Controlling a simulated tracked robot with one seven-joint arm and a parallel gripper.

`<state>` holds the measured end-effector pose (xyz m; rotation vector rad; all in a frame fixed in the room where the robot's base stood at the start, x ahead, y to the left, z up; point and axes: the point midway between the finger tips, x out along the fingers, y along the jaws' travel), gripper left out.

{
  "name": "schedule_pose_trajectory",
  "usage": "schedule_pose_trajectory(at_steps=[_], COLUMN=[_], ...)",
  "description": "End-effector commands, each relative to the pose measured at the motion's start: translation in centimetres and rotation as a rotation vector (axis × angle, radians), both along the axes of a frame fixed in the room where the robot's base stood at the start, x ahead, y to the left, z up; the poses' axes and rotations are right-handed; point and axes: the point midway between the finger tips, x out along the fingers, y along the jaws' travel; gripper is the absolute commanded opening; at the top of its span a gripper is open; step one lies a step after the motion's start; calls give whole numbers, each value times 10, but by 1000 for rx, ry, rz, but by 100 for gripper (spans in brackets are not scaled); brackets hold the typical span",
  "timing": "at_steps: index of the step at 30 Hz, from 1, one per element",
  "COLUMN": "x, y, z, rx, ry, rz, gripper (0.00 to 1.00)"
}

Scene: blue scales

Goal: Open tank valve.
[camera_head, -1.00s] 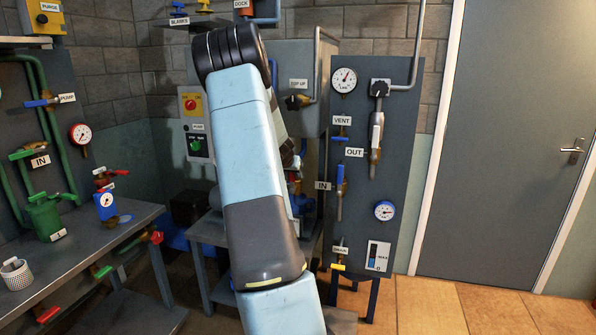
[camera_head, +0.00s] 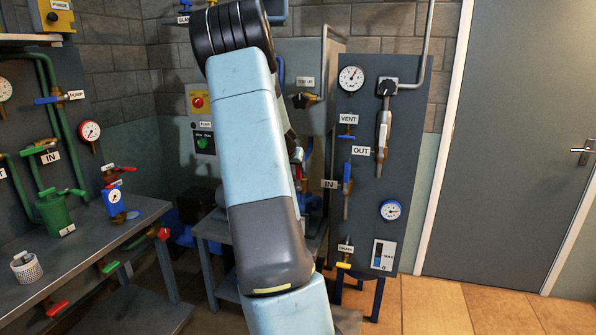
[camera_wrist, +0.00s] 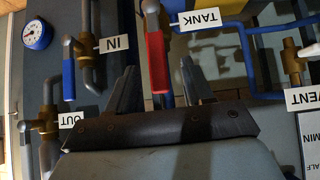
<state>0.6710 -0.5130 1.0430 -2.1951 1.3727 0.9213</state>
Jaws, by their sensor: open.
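The tank valve has a long red handle (camera_wrist: 157,62) on a metal pipe, beside a white TANK label (camera_wrist: 199,19) in the wrist view. A small red part beside my arm in the head view (camera_head: 298,155) may be the same handle. My gripper (camera_wrist: 158,86) is open. Its two dark fingers appear on either side of the red handle's lower part in the wrist view. I cannot tell whether they touch it or how deep the handle sits between them. My arm hides the gripper in the head view.
Close by in the wrist view are a blue IN handle (camera_wrist: 68,72), an OUT valve (camera_wrist: 47,124), a blue pipe (camera_wrist: 247,60) and a VENT valve (camera_wrist: 292,62). The head view shows a gauge panel (camera_head: 362,225), a bench (camera_head: 90,255) at left and a closed door (camera_head: 525,170).

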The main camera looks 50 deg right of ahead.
Motion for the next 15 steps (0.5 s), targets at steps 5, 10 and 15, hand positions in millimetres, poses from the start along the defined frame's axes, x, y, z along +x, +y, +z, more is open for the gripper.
schedule_pose_trajectory(at_steps=[5, 10, 15], x=[-9, -16, -21], y=[23, 39, 51], z=[24, 43, 54], rx=[-1, 0, 0], ry=[-1, -2, 0], rz=[4, 3, 3], gripper=[51, 51, 51])
